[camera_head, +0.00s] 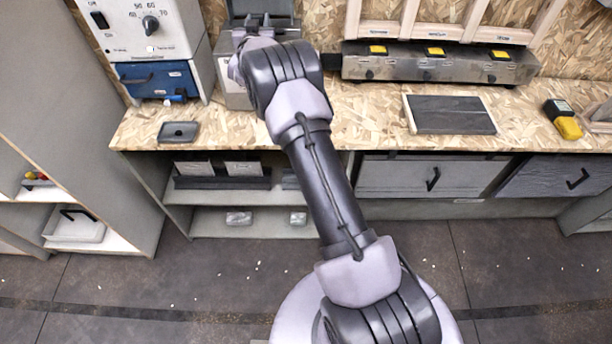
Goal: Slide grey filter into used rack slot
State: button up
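My arm reaches up from the bottom of the picture to an open-lidded grey box (235,97) at the back left of the bench. The arm's end is bent over this box, and my gripper is hidden behind my own arm links. I cannot see whether it holds anything. No grey filter can be made out for certain. A dark rack (222,183) with two white labels stands on the upper shelf under the bench, left of my arm. The labels are too small to read, and the rack's right part is partly behind my arm.
A white dial unit (130,40) stands on a blue drawer box (150,80) left of the grey box. A small dark tray (178,131) lies near the bench's front edge.

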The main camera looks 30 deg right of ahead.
notch_tip(320, 180, up, 15)
jog(key=p, duration=0.8)
jog(key=shift+r+p, duration=0.1)
jog(key=shift+p, duration=0.3)
jog(key=shift+c, duration=0.2)
jog(key=b+v, duration=0.9)
jog(key=v, duration=0.7)
jog(key=shift+b, duration=0.4)
